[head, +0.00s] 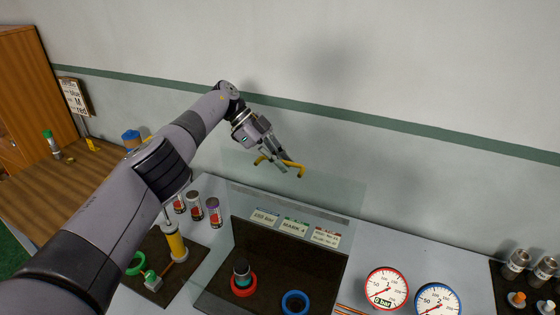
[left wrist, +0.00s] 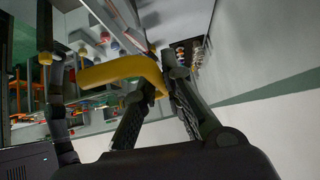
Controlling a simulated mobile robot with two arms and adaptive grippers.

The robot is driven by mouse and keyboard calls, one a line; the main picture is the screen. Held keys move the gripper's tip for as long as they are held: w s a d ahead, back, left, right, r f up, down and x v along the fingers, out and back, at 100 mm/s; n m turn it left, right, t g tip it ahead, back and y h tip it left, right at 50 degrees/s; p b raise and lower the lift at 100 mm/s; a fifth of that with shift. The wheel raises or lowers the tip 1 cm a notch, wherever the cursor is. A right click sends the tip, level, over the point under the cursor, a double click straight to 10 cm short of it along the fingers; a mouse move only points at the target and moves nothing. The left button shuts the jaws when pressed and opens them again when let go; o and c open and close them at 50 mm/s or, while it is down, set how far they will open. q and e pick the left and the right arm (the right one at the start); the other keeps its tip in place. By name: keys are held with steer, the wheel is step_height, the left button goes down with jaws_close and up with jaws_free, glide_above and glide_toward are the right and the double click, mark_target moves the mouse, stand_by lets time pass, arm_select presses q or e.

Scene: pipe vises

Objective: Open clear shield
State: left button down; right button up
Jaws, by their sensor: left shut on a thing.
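The clear shield (head: 335,197) is a transparent pane in the head view, standing raised at the back of the bench behind the dark work area. Its yellow handle (head: 298,169) is near the pane's top edge. My left gripper (head: 281,164) is shut on the handle, hiding its middle. In the left wrist view the yellow handle (left wrist: 120,70) crosses in front of the fingers of my left gripper (left wrist: 160,85). My right gripper is not in view.
Below the pane are a red ring (head: 244,286) with a dark cylinder in it, a blue ring (head: 295,302) and small label cards (head: 295,226). Two gauges (head: 386,287) stand to the right, spray cans (head: 196,207) to the left. The wall (head: 430,80) is close behind.

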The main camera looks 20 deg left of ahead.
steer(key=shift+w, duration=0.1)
arm_select(q)
steer(key=c, duration=1.7)
jaws_free()
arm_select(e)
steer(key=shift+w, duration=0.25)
arm_select(q)
steer(key=shift+r, duration=0.1)
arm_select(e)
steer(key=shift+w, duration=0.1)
arm_select(q)
step_height(320, 180, up, 10)
steer(key=shift+f, duration=0.1)
